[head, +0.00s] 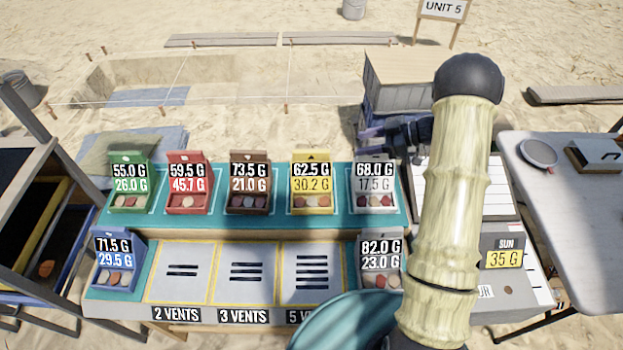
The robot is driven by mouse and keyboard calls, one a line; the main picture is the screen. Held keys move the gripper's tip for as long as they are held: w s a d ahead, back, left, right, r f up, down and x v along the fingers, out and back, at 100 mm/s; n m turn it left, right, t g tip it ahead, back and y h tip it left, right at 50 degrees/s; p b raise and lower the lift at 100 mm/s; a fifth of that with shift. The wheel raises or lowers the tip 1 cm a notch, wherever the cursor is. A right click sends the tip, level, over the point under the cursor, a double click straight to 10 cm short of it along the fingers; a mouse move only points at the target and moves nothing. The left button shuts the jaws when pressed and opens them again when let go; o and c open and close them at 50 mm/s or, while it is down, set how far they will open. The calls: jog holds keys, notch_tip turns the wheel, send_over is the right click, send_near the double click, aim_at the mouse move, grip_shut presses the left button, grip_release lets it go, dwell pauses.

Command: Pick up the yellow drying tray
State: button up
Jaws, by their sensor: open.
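A small yellow tray (312,203) stands upright in the back row of the teal stand, second from the right, holding several small reddish and pale pieces. Its labels read 62.5 G and 30.2 G. A yellow-edged shelf or tray (40,228) also shows in the dark rack at far left; I cannot tell its full shape. My gripper (385,140) is a dark shape beyond the white tray, right of and behind the yellow tray, apart from it. My pale arm partly covers it, and its fingertips are hard to make out. It is open.
Green (130,202), red (188,203), brown (249,203) and white (375,203) trays share the back row. A blue tray (115,279) and a grey tray (381,281) flank three vent-marked pads in front. A grey table (570,220) stands at right.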

aim_at(328, 152)
jog(key=p+x, duration=0.1)
jog(key=x, duration=0.7)
jog(key=shift+p, duration=0.3)
jog(key=x, duration=0.1)
jog(key=p+x, duration=0.1)
jog(key=x, duration=0.1)
jog(key=p+x, duration=0.1)
jog(key=x, duration=0.1)
jog(key=shift+s+f, duration=0.15)
jog(key=shift+s, duration=0.1)
grip_shut()
dwell(1.2)
